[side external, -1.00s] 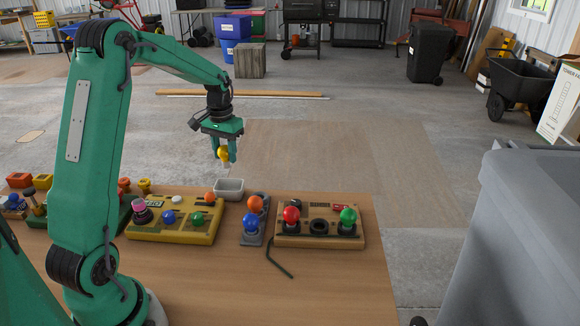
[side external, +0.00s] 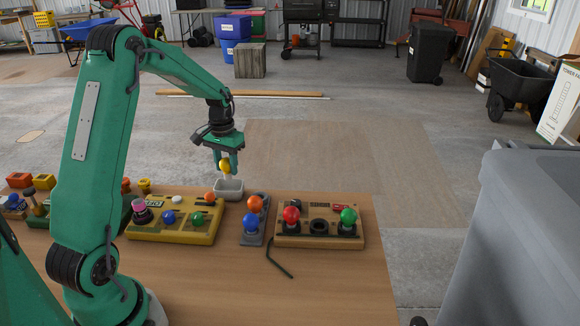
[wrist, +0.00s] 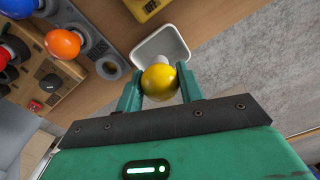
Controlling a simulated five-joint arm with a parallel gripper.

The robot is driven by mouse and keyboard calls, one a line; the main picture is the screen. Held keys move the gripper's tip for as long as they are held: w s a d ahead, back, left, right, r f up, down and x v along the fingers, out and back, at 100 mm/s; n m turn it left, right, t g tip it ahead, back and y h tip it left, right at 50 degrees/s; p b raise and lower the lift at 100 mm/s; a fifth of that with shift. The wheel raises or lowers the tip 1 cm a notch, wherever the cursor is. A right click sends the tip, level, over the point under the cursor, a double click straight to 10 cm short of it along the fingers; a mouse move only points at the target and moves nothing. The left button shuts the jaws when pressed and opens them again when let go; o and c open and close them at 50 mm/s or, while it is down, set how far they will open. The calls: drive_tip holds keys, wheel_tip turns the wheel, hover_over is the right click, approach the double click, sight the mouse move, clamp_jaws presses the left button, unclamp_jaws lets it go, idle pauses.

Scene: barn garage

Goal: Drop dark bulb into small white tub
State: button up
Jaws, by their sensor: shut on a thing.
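My gripper (side external: 225,168) is shut on a yellow bulb (side external: 224,163) with a pale base pointing down. No dark bulb is in its jaws. In the wrist view the yellow bulb (wrist: 160,83) sits between the two green fingers, its whitish base toward the tub. The small white tub (side external: 229,195) stands near the table's far edge, behind the yellow panel. The bulb is just above the tub's opening, over its left part in the side view. The tub (wrist: 180,45) also shows beyond the bulb in the wrist view, and its visible inside looks empty.
A yellow panel (side external: 150,232) with coloured knobs lies left of the tub. A grey stand (side external: 249,240) with orange and blue bulbs is to its right, then a wooden panel (side external: 290,241) with red and green bulbs. The table's front right is mostly clear.

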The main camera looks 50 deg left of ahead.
sight(227, 173)
drive_tip(key=shift+f, duration=1.5)
drive_tip(key=o, duration=1)
drive_tip(key=shift+o, duration=0.2)
drive_tip(key=shift+r, duration=0.1)
drive_tip(key=shift+r, duration=3.8)
